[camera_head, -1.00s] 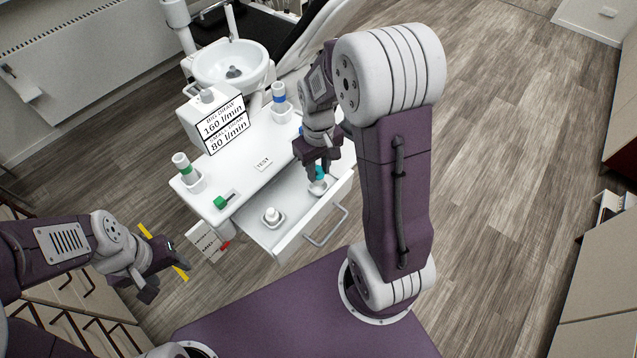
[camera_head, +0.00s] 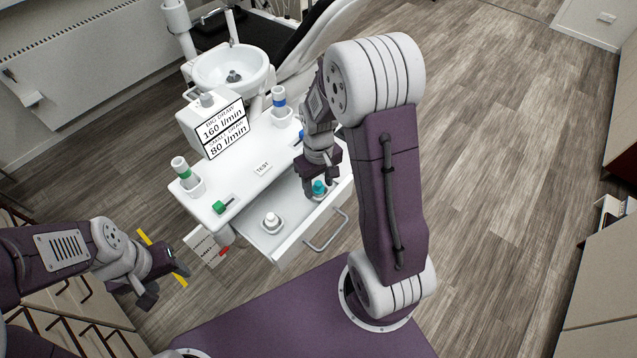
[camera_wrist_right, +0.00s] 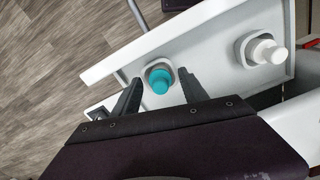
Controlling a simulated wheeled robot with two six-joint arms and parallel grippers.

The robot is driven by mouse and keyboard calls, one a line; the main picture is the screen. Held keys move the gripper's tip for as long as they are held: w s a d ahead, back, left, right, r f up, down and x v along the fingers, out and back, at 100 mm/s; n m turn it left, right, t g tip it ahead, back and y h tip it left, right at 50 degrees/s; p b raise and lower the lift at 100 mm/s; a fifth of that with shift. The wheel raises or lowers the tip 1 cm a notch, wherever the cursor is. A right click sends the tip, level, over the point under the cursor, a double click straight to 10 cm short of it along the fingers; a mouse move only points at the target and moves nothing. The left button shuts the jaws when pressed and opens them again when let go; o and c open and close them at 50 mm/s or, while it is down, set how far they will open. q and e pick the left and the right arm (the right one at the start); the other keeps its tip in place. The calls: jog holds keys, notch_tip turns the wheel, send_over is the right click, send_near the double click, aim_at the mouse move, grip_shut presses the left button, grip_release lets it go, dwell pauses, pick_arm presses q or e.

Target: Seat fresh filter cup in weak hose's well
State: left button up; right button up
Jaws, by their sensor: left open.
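A teal-topped filter cup (camera_head: 318,188) stands at the right end of the open drawer. In the right wrist view, the teal cup (camera_wrist_right: 160,81) sits in a pale square holder (camera_wrist_right: 152,68). My right gripper (camera_head: 319,190) is over it, with one finger on each side; the wrist view shows gaps between the fingers and cup. A white cup (camera_head: 271,220) sits in another drawer holder. On the counter stand a green-banded hose end (camera_head: 182,170) and a blue-banded hose end (camera_head: 279,98), each in a white holder. My left gripper (camera_head: 165,280) is open and empty, left of the drawer.
A display (camera_head: 222,128) reads 160 l/min and 80 l/min. A green lever (camera_head: 221,206) and a TEST label (camera_head: 262,168) are on the counter. The drawer handle (camera_head: 328,232) sticks out in front. A basin (camera_head: 230,68) stands behind. Floor at right is clear.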

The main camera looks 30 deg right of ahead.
aim_at(318, 183)
notch_tip(318, 183, up, 12)
jog(key=p, duration=0.2)
jog(key=shift+m+t, duration=0.6)
jog(key=shift+m, duration=0.3)
jog(key=s+a+f, duration=0.1)
jog(key=s+f, duration=0.1)
jog(key=s, duration=0.1)
jog(key=s+a+f, duration=0.2)
jog(key=s, duration=0.1)
jog(key=s+a+f, duration=0.2)
jog(key=shift+s, duration=0.4)
jog(key=shift+w+d, duration=0.1)
jog(key=shift+w, duration=0.05)
